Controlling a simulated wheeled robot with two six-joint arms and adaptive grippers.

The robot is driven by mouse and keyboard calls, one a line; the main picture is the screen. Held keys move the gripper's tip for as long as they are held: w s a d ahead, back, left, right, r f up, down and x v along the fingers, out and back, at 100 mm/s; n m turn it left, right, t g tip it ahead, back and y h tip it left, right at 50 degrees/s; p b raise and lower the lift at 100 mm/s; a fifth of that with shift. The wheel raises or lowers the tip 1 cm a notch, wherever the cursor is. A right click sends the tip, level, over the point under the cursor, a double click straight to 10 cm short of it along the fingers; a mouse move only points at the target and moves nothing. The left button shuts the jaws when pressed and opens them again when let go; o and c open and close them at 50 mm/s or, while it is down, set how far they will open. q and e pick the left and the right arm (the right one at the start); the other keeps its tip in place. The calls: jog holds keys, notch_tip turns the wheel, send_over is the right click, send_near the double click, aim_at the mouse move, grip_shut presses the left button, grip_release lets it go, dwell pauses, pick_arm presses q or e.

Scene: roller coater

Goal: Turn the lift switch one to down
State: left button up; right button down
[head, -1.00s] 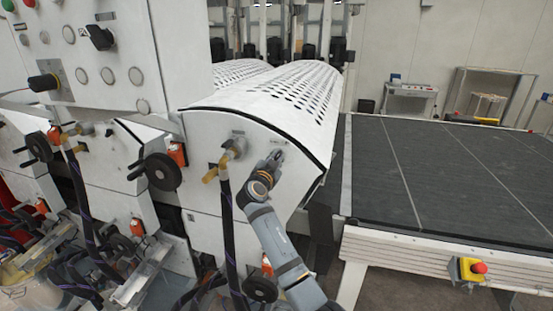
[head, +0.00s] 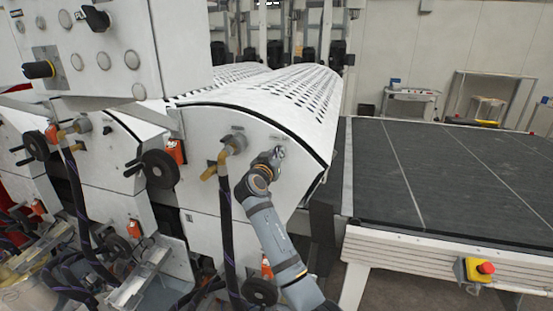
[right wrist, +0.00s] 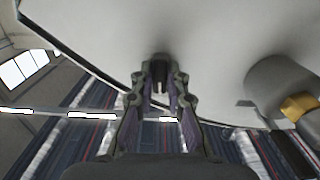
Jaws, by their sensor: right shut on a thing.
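The lift switch (right wrist: 160,86) is a small dark knob on the white end face of the perforated roller cover. In the right wrist view it shows only in part, between my fingertips. My right gripper (right wrist: 160,80) is shut on it, with one finger on each side. In the head view my right gripper (head: 279,152) reaches up to the upper part of the white end face, right of the brass pipe fitting, and hides most of the switch. The switch's exact turn position cannot be told. My left gripper is not in view.
A brass fitting (head: 224,160) with a dark hose (head: 226,235) stands close left of my right gripper. A black handwheel (head: 160,168) is further left. A button panel (head: 110,50) juts out at upper left. A dark conveyor table (head: 450,180) with a red-and-yellow stop button (head: 485,267) lies right.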

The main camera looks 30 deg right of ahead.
jog(key=shift+f+n, duration=0.1)
jog(key=shift+n, duration=2.6)
jog(key=c, duration=1.3)
grip_release()
jog(key=shift+c, duration=0.2)
jog(key=v, duration=0.7)
jog(key=shift+s+a, duration=0.2)
